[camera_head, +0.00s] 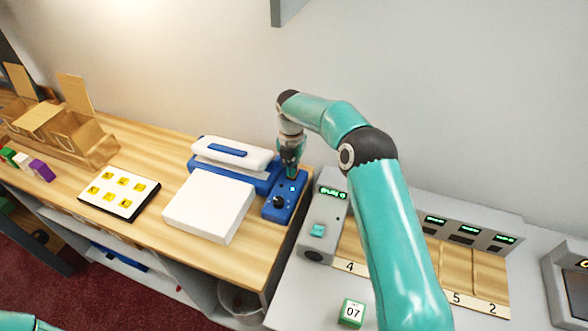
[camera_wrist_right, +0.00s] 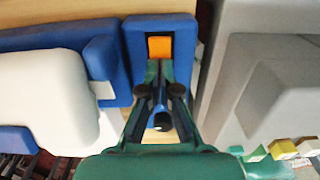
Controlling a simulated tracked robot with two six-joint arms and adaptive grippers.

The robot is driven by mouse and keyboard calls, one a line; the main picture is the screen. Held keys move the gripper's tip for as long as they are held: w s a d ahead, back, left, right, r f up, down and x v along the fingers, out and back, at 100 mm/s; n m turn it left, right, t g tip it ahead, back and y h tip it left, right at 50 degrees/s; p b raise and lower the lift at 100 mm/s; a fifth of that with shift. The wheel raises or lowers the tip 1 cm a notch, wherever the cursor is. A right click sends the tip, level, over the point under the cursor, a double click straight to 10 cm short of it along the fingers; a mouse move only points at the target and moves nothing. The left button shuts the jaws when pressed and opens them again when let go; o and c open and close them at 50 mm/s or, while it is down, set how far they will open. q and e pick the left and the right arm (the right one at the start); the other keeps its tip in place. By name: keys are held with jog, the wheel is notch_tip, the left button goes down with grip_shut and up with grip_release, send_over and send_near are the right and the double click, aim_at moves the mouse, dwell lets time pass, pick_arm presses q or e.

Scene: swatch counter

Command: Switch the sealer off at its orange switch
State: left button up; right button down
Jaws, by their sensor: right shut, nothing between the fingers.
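The sealer (camera_head: 232,157) stands on the wooden counter, blue with a white upper part. Its blue control box (camera_head: 283,206) is at its right end, with a lit cyan square and a dark knob. The orange switch (camera_wrist_right: 159,47) shows in the right wrist view at the far end of the box; in the head view my gripper hides it. My right gripper (camera_head: 291,170) is shut and empty, pointing down over the box. In the right wrist view its fingertips (camera_wrist_right: 160,66) are right at the switch's near edge; I cannot tell whether they touch it. My left gripper is out of view.
A white block (camera_head: 208,207) lies in front of the sealer. A grey device (camera_head: 322,218) with a green display stands close to the right of the control box. A tray of yellow pieces (camera_head: 119,192) and open cardboard boxes (camera_head: 70,130) are to the left.

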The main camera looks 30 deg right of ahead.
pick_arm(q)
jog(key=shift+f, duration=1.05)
pick_arm(e)
jog(key=shift+f, duration=1.25)
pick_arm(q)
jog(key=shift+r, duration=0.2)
pick_arm(e)
jog(key=shift+r, duration=0.15)
notch_tip(320, 180, up, 5)
jog(key=p, duration=0.3)
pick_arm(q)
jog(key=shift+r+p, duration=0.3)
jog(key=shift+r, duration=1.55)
pick_arm(e)
jog(key=shift+r, duration=1.2)
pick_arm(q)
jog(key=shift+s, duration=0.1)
